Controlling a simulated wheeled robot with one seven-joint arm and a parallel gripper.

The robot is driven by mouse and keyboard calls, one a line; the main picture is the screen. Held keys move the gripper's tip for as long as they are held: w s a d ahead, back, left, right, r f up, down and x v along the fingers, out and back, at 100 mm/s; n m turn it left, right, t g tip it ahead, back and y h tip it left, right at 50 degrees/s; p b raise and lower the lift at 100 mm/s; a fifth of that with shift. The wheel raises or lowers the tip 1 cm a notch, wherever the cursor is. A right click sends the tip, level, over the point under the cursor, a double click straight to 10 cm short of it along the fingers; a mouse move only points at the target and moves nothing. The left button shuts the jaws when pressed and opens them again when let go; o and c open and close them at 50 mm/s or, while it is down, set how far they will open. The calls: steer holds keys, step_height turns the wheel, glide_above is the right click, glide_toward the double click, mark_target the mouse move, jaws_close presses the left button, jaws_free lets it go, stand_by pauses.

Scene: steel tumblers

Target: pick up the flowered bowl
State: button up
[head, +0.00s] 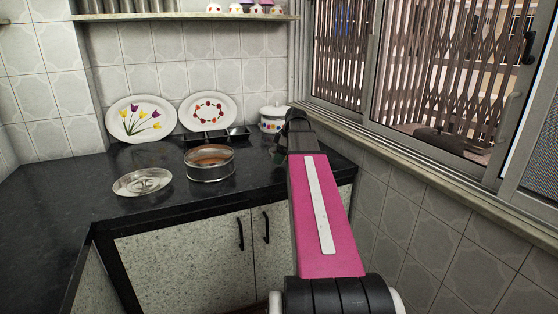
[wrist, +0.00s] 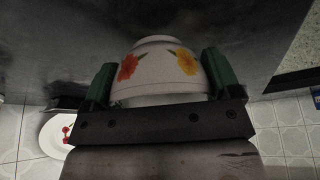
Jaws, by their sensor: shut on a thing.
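The flowered bowl (wrist: 160,68) is white with a red and a yellow flower, and shows in the wrist view. My gripper (wrist: 160,84) is shut on it, with one green finger against each side. In the head view my gripper (head: 283,150) is over the right part of the black counter, and my arm hides the bowl there. I cannot tell whether the bowl touches the counter.
A white lidded pot (head: 272,122) stands close behind my gripper. Two flowered plates (head: 141,118) lean on the wall; the window ledge is right.

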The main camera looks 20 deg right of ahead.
steer(key=shift+r, duration=0.9)
steer(key=s+a+r, duration=0.4)
steer(key=a+r, duration=0.3)
steer(key=a, duration=0.3)
steer(key=shift+s+a, duration=0.35)
steer(key=shift+s, duration=0.05)
steer(key=shift+a, duration=0.1)
